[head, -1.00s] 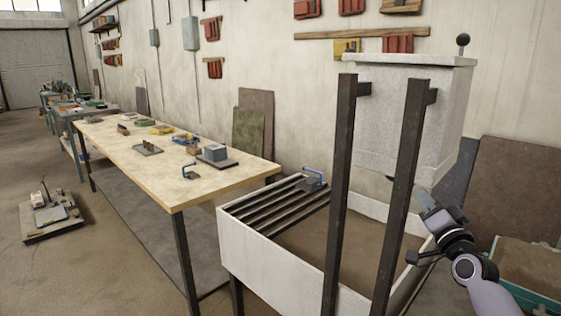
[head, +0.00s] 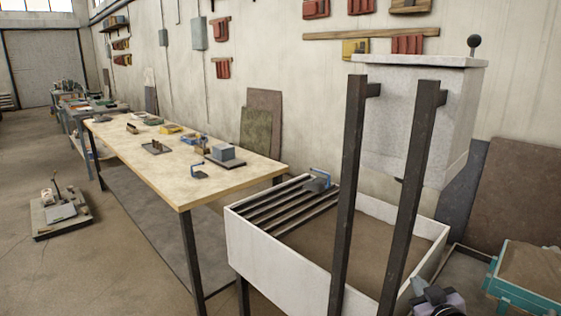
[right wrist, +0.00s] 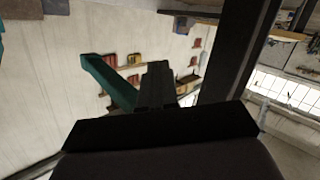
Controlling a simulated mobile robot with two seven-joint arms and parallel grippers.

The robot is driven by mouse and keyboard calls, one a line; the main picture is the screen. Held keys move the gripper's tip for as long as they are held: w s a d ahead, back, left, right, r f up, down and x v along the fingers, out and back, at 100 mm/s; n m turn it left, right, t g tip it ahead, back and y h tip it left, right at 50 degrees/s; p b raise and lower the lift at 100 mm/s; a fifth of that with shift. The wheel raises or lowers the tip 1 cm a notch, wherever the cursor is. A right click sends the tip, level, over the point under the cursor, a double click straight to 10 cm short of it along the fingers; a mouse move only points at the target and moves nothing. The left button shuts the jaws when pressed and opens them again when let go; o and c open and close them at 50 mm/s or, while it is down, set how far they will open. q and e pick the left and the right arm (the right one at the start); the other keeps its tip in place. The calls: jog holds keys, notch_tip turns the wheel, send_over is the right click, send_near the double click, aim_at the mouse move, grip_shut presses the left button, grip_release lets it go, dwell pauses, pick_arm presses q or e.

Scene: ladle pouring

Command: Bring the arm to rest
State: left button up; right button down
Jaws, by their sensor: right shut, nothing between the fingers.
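My right gripper (head: 424,290) shows only in part at the bottom right of the head view, low beside the right wall of the pale sand box. It is shut and holds nothing. In the right wrist view its dark fingers (right wrist: 155,85) are together, with wall and racks behind them. My left gripper is in neither view.
The pale box (head: 290,258) has slats and a blue-handled item (head: 318,180). Two dark posts (head: 347,190) and a grey hopper (head: 410,115) rise close by. A teal crate (head: 510,292) stands at right. A wooden table (head: 225,183) holds small items.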

jog(key=s+a+f+g, duration=0.1)
jog(key=s+a+f, duration=0.2)
jog(key=s, duration=0.7)
jog(key=s+a+f+g+y, duration=0.1)
jog(key=s+a+f, duration=0.3)
jog(key=s+f, duration=0.4)
jog(key=s+a+f+m+g+y, duration=0.1)
jog(key=s+a+f+g, duration=0.2)
jog(key=s, duration=0.9)
notch_tip(320, 180, down, 3)
jog(key=shift+s+a+r, duration=0.1)
jog(key=shift+s+a, duration=0.2)
jog(key=shift+a, duration=0.35)
